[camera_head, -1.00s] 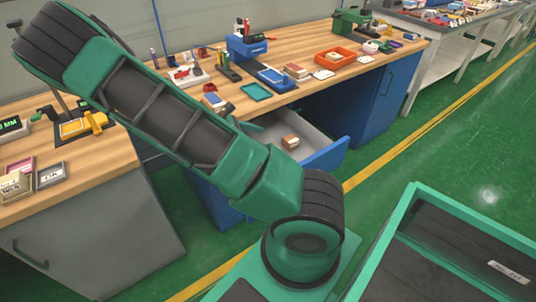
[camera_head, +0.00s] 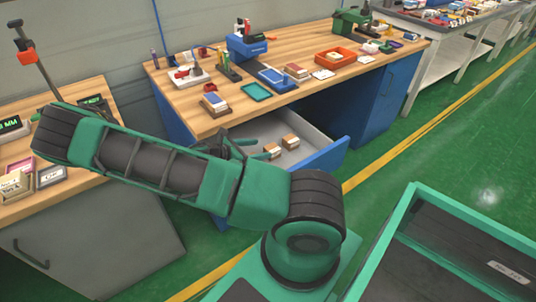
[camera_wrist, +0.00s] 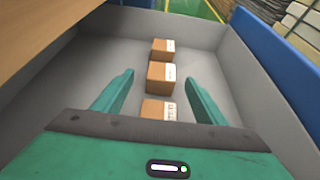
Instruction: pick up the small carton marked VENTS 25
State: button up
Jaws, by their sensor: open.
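Three small brown cartons with white labels lie in a row in the open grey drawer: a far one (camera_wrist: 162,48), a middle one (camera_wrist: 160,77) and a near one (camera_wrist: 154,109). The print is too small to read, so I cannot tell which is VENTS 25. In the head view two cartons show in the drawer (camera_head: 318,139), one (camera_head: 290,141) behind the other (camera_head: 272,150). My gripper (camera_wrist: 160,76) is open and empty over the drawer, its fingers on either side of the row. My gripper hides part of the near carton in the wrist view.
Green floor lies free beyond the drawer.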

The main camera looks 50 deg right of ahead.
aim_at(273, 146)
jog(key=shift+x, duration=3.4)
jog(key=shift+c, duration=0.6)
jog(key=c, duration=1.1)
